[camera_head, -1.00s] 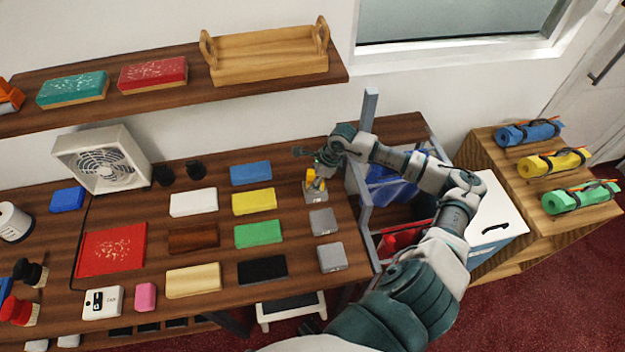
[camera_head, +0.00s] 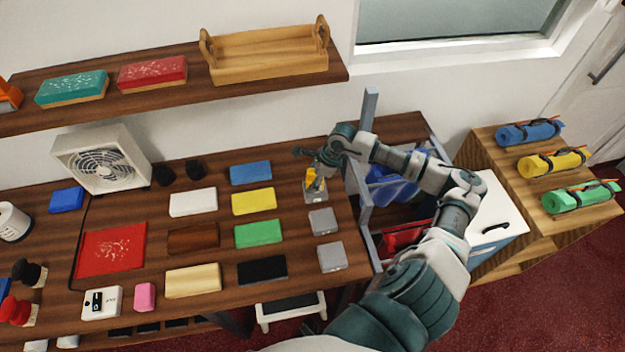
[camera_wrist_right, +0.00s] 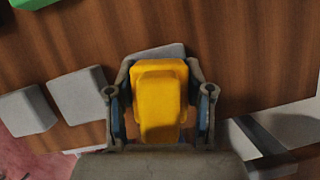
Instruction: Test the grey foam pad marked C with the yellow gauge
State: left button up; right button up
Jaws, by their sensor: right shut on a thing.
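My right gripper (camera_head: 316,173) is shut on the yellow gauge (camera_head: 315,186), at the far end of a column of grey foam pads. In the right wrist view the gripper (camera_wrist_right: 160,105) has a finger on each side of the gauge (camera_wrist_right: 159,90). The far grey pad (camera_head: 322,197) lies under or just behind the gauge, partly hidden; I cannot tell if they touch. A middle grey pad (camera_head: 322,221) and a near grey pad (camera_head: 332,257) lie uncovered on the counter. No letter is readable on any pad. My left gripper is out of view.
Coloured blocks, such as the yellow block (camera_head: 254,201) and green block (camera_head: 258,233), lie left of the pads. A grey frame (camera_head: 364,215) with blue and red things stands close on the right. A fan (camera_head: 101,158) stands at the back left.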

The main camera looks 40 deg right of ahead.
aim_at(309, 171)
dwell(0.3)
jog(key=shift+r+p, duration=1.9)
jog(key=shift+r, duration=1.65)
jog(key=shift+f, duration=0.1)
